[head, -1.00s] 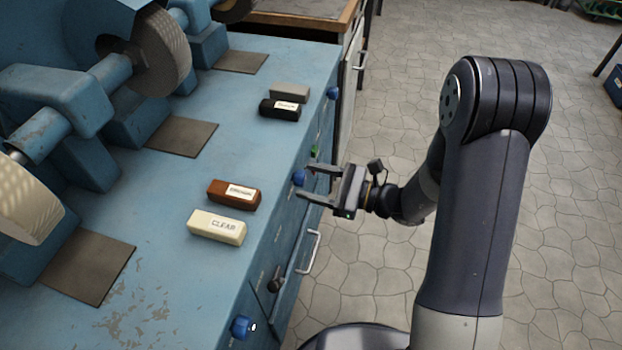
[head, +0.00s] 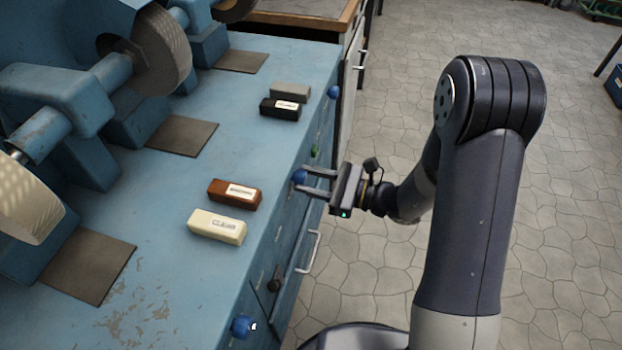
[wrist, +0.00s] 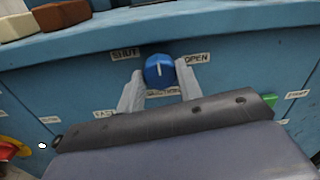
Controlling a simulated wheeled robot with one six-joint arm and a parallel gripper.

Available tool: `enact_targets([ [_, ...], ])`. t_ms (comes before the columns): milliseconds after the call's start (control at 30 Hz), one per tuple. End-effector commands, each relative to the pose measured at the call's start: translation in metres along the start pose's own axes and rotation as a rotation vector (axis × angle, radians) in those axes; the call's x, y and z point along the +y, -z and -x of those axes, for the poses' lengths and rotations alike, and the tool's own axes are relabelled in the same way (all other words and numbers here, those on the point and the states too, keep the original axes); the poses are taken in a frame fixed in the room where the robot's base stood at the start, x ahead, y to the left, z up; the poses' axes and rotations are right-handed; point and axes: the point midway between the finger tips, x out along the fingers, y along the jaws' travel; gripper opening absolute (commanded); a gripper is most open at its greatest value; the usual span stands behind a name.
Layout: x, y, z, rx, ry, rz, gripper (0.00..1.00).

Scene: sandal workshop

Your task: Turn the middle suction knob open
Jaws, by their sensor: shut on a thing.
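The middle suction knob (head: 299,177) is a round blue knob on the front face of the blue bench. In the wrist view the knob (wrist: 159,71) has a white pointer line that stands about straight up, between a SHUT label (wrist: 125,54) on the left and an OPEN label (wrist: 197,59) on the right. My gripper (head: 303,179) is shut on the knob, one finger on each side. In the wrist view the fingertips of my gripper (wrist: 160,78) flank it. A SUCTION label below the knob is partly hidden by my gripper.
Other blue knobs sit on the bench front, one near (head: 241,327) and one far (head: 333,92). A green button (head: 314,152) and a drawer handle (head: 309,252) are close to my gripper. Wax bars, such as the cream bar (head: 217,227), lie on the bench top (head: 150,250).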

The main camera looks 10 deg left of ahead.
Motion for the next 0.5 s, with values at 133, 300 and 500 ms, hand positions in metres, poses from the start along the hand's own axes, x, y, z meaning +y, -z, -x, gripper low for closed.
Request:
enact_targets([
  [133,-0.0001,-0.0003,0.0001,0.0,0.0,-0.006,0.11],
  [300,-0.0003,-0.0012,0.0002,0.002,0.0,-0.047,0.11],
  [500,-0.0006,-0.003,0.0002,0.007,0.0,-0.163,0.11],
])
